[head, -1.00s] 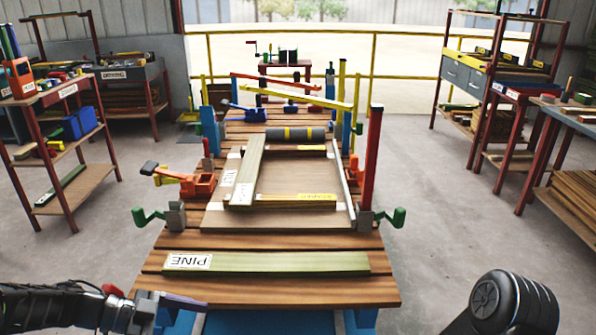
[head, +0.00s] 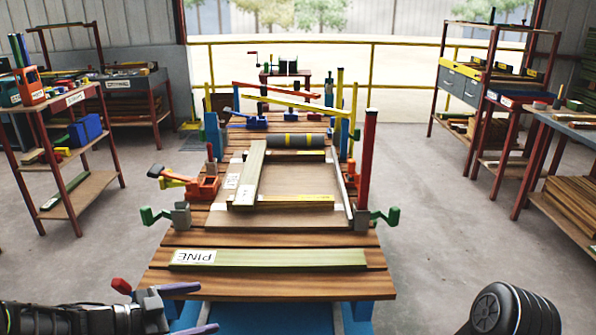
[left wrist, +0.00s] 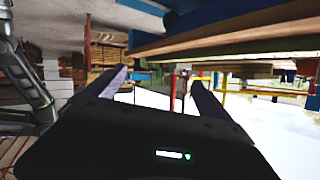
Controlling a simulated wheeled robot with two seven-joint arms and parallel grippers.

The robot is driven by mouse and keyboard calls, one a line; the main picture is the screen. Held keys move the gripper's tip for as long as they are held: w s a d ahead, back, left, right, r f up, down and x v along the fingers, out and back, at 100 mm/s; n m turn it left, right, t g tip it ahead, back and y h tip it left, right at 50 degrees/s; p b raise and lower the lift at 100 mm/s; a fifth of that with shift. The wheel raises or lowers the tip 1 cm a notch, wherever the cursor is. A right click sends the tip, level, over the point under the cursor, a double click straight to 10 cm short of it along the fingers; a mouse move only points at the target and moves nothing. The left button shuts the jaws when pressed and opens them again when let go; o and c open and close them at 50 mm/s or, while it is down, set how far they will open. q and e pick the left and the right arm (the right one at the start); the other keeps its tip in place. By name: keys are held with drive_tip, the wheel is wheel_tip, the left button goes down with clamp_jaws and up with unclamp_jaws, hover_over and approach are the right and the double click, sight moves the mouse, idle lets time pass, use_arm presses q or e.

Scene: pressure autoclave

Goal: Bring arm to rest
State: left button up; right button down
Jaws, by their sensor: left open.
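My left gripper (head: 205,308) is at the lower left of the head view, by the near left corner of the wooden bench (head: 290,284). Its two fingers are apart with nothing between them. In the left wrist view the open fingers (left wrist: 155,88) point past the bench's underside and edge, which fill the upper right. A dark rounded link of my right arm (head: 510,312) shows at the lower right of the head view; the right gripper itself is out of view.
A green board labelled PINE (head: 268,259) lies along the bench's near end. Behind it, a panel (head: 295,184) carries boards between clamps with green handles (head: 384,216). Shelves stand left (head: 83,193) and right (head: 545,190). Grey floor (head: 440,220) is clear on both sides.

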use_arm(q)
drive_tip(key=w+f+n+t+y+p, duration=0.3)
drive_tip(key=f+n+y, duration=0.2)
drive_tip(key=f+n, duration=0.25)
drive_tip(key=s+d+f+n+g+y+p, duration=0.2)
drive_tip(key=s+d+f+n+g, duration=0.1)
drive_tip(key=s+f+n, duration=0.3)
drive_tip(key=s+d+f+g+p, duration=0.2)
drive_tip(key=s+d, duration=0.2)
drive_tip(key=s, duration=0.3)
drive_tip(key=s+d+f+n+g+p, duration=0.1)
drive_tip(key=s+d+f+g+p, duration=0.1)
drive_tip(key=s, duration=0.6)
drive_tip(key=s+d+f+g+p, duration=0.2)
drive_tip(key=s+d+g, duration=0.1)
drive_tip(key=s+d, duration=0.3)
drive_tip(key=shift+s+p, duration=0.4)
drive_tip(key=shift+s, duration=0.85)
drive_tip(key=shift+n, duration=0.25)
